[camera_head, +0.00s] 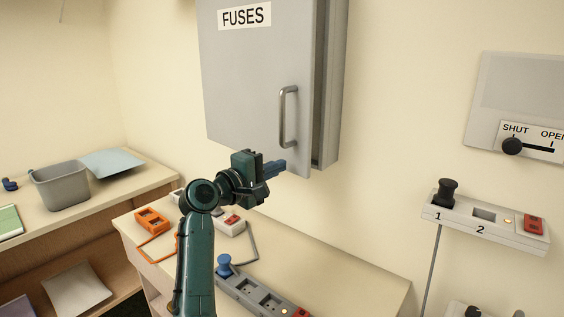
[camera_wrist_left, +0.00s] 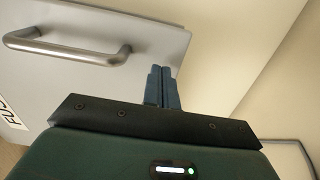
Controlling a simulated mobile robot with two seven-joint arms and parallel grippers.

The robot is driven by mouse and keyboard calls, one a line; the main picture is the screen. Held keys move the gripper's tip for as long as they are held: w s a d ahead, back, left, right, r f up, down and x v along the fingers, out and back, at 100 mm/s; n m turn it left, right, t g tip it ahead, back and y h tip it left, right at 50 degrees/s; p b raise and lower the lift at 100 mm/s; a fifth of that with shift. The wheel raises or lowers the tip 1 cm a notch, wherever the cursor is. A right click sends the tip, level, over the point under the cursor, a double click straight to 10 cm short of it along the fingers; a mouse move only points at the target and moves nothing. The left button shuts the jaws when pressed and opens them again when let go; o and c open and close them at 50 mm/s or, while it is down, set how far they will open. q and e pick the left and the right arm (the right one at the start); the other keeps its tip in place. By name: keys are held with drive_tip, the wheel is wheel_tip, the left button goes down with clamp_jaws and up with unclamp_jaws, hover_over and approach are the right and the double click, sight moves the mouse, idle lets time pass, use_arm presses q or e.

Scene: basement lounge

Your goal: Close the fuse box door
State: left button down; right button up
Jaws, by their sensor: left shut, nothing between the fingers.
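The grey fuse box door (camera_head: 255,95), labelled FUSES, stands slightly ajar on the wall-mounted fuse box (camera_head: 335,90); a dark gap shows along its right edge. The door's metal handle (camera_head: 287,116) is near that edge. My left gripper (camera_head: 277,169) is shut and empty, in front of the door's lower right corner, below the handle. In the left wrist view the closed fingers (camera_wrist_left: 162,88) are beside the door's edge, with the handle (camera_wrist_left: 70,48) to their left. I cannot tell whether they touch the door. My right gripper is not in view.
Below is a bench (camera_head: 340,270) with a grey socket strip (camera_head: 255,292) and an orange item (camera_head: 150,220). A shelf at left holds a grey bin (camera_head: 60,185). On the right wall are a SHUT/OPEN slider panel (camera_head: 530,140) and a numbered socket strip (camera_head: 485,218).

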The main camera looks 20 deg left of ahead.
use_arm(q)
drive_tip(key=shift+x, duration=1.05)
